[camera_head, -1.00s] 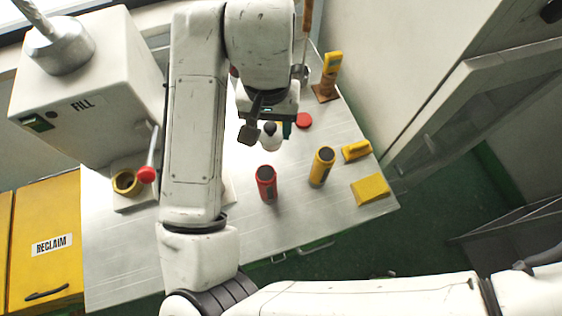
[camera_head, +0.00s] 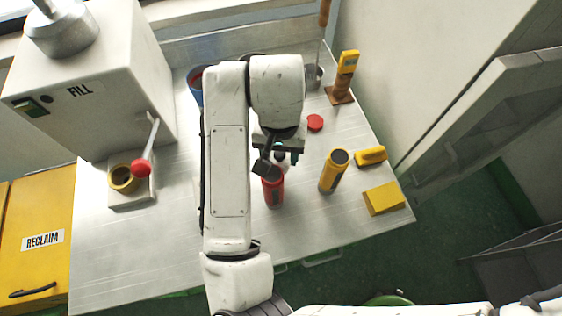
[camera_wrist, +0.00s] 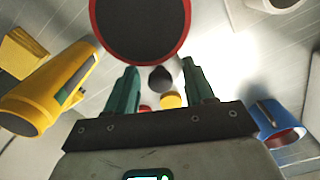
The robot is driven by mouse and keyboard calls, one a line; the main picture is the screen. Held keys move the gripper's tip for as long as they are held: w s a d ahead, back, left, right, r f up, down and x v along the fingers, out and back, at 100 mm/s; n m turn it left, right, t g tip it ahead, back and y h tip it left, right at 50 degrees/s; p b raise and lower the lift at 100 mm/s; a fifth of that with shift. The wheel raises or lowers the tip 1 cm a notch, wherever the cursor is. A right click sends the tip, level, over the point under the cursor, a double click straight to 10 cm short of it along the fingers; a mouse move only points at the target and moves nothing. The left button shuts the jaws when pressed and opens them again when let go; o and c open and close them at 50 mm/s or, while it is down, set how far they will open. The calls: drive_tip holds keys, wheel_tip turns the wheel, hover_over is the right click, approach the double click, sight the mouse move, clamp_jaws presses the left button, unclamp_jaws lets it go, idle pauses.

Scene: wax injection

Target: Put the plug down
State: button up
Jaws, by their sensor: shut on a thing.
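My gripper (camera_head: 279,156) is shut on a small plug (camera_wrist: 160,78), which shows dark between the two green fingertips in the wrist view. In the head view the plug is mostly hidden by my gripper. The gripper is above the bench, close to the red cylinder (camera_head: 272,190), whose upper part it covers there. In the wrist view the dark round top of the red cylinder (camera_wrist: 140,22) lies large just beyond the fingers. I cannot tell whether the plug touches anything.
A yellow cylinder (camera_head: 333,172) stands to the right, with yellow blocks (camera_head: 383,198) (camera_head: 370,156) beyond. A red disc (camera_head: 315,122) lies behind. A blue container (camera_head: 196,84) stands back left. The FILL machine (camera_head: 85,90) with its red-knobbed lever (camera_head: 141,168) is left. The front-left bench (camera_head: 140,250) is clear.

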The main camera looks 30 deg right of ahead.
sight(279, 162)
drive_tip(key=shift+f, duration=2.1)
drive_tip(key=shift+f, duration=0.2)
drive_tip(key=o, duration=1.1)
drive_tip(key=shift+r, duration=0.1)
drive_tip(key=shift+c, duration=0.2)
wheel_tip(279, 162, up, 12)
drive_tip(key=shift+r+p, duration=0.15)
drive_tip(key=shift+p, duration=0.15)
